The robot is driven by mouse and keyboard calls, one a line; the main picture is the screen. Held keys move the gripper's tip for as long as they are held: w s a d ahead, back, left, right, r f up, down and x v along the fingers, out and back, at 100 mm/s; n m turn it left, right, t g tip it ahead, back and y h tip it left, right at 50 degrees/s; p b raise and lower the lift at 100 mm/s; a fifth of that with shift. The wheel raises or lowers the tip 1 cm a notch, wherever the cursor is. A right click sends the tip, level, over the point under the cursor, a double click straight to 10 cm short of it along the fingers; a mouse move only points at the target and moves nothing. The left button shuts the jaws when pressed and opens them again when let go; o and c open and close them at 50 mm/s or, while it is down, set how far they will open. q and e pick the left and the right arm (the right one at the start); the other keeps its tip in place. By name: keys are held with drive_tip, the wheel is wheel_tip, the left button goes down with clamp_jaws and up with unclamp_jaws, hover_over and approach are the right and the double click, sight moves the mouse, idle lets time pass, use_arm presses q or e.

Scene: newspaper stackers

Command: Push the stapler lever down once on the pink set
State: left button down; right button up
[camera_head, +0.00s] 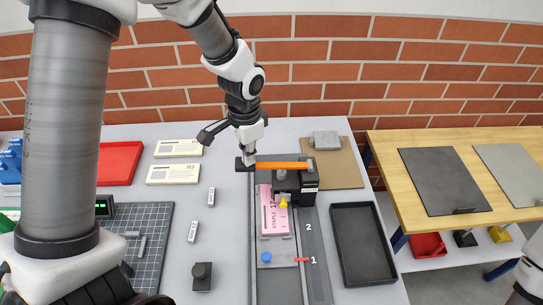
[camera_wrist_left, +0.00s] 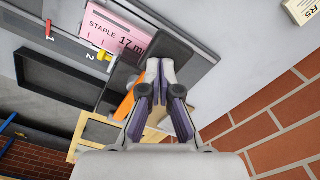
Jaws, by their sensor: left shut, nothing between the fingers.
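The pink set (camera_head: 273,212), labelled STAPLE, lies on the grey track under the black stapler (camera_head: 303,184); it also shows in the wrist view (camera_wrist_left: 117,32). The orange stapler lever (camera_head: 282,165) runs left from the stapler to a black end (camera_head: 244,164). It also shows in the wrist view (camera_wrist_left: 129,99), left of the fingers. My left gripper (camera_head: 249,156) is shut and empty, at the lever's black end in the head view. In the wrist view its fingertips (camera_wrist_left: 160,66) meet in front of a dark part. I cannot tell whether they touch the lever. My right gripper is not in view.
Cream sets (camera_head: 173,174) and a red tray (camera_head: 119,163) are on the left. A black tray (camera_head: 362,245) lies right of the track. A brown board (camera_head: 338,170) is behind the stapler. A wooden table (camera_head: 460,150) stands at the right, before a brick wall.

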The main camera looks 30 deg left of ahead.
use_arm(q)
drive_tip(key=shift+w+r+p, duration=0.1)
drive_tip(key=shift+r+p, duration=1.35)
wheel_tip(320, 180, up, 7)
drive_tip(key=p, duration=0.7)
